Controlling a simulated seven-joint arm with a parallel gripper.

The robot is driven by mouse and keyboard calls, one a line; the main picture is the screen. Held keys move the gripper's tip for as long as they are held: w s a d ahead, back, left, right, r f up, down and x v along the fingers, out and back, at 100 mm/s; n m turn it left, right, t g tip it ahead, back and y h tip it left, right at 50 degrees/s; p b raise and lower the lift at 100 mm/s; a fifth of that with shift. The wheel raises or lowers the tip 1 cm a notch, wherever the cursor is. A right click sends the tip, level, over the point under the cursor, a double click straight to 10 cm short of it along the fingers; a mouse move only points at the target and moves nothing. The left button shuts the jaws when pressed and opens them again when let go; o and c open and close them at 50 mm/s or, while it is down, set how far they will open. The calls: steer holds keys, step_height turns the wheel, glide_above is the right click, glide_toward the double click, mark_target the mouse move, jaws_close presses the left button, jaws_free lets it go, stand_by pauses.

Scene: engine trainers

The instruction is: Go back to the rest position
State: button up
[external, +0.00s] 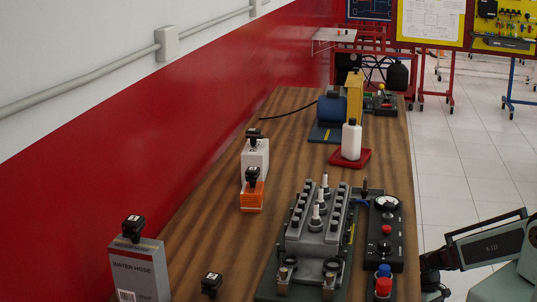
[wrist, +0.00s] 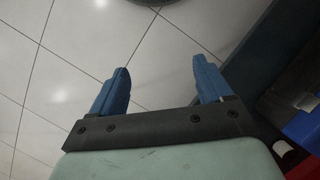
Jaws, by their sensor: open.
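My gripper (wrist: 163,78) shows in the wrist view with its two blue fingers wide apart and nothing between them. Below and beyond the fingers is the white tiled floor. In the external view my arm stands at the lower right, beside the right edge of the wooden table (external: 205,225). The fingers cannot be made out clearly there.
An engine trainer (external: 318,235) with a black control panel (external: 384,240) stands at the table's near right. A water hose box (external: 138,272), an orange-and-white box (external: 252,195), a white bottle (external: 351,140) on a red tray (external: 350,159) and a blue motor (external: 331,110) stand along the table.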

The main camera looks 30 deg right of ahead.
steer(key=s+a+f+g, duration=0.1)
steer(key=s+a, duration=0.1)
steer(key=s, duration=0.5)
steer(key=s+a+f+g, duration=0.1)
steer(key=s+a+f, duration=0.1)
steer(key=s, duration=0.6)
steer(key=shift+s+a+g, duration=0.3)
steer(key=shift+a+g, duration=0.05)
steer(key=shift+g, duration=0.05)
